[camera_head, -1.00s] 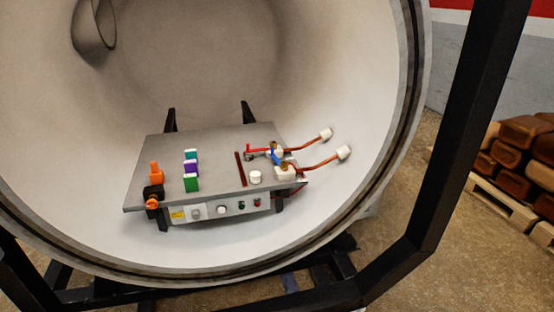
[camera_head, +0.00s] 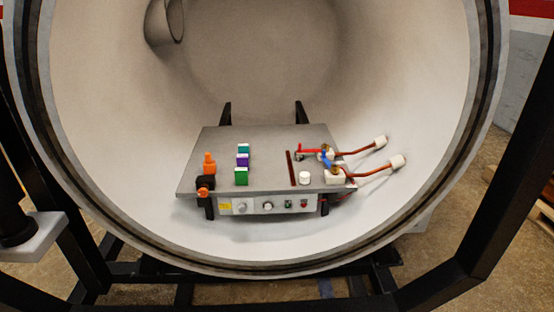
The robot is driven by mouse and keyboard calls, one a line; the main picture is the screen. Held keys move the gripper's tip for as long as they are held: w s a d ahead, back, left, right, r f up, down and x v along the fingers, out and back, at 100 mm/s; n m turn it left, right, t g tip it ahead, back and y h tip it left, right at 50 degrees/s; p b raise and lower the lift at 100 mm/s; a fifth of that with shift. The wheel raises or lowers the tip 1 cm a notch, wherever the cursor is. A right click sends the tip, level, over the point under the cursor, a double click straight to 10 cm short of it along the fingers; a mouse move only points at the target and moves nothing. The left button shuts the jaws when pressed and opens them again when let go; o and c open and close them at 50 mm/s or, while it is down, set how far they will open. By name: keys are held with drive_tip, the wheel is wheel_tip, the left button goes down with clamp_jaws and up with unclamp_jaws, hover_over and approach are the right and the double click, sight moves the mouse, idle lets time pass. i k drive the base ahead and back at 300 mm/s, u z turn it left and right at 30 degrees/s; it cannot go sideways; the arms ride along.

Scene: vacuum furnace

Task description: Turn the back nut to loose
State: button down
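The back nut seems to be the small brass-coloured piece (camera_head: 325,148) on the rear valve, at the right end of the grey panel. It is tiny here, and I cannot tell how tight it is. The rear valve's red handle (camera_head: 309,151) lies roughly level, pointing left. The front valve, with a blue handle (camera_head: 327,159), has a similar brass piece (camera_head: 336,168) on a white block (camera_head: 335,178). Copper pipes run right from both valves to white ends. My gripper's fingers are not in view. A dark cylinder with a pale plate shows at the left edge, possibly my arm.
The grey panel (camera_head: 225,138) stands inside the round furnace chamber, behind its thick rim (camera_head: 300,266). Orange fittings (camera_head: 209,162), coloured blocks (camera_head: 242,161) and a white knob (camera_head: 305,177) stand on it. Black frame posts (camera_head: 515,130) flank the opening. Space above the panel is clear.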

sight(327, 147)
drive_tip(key=k, duration=0.6)
drive_tip(key=z, duration=0.3)
drive_tip(key=i, duration=1.6)
drive_tip(key=u, duration=0.55)
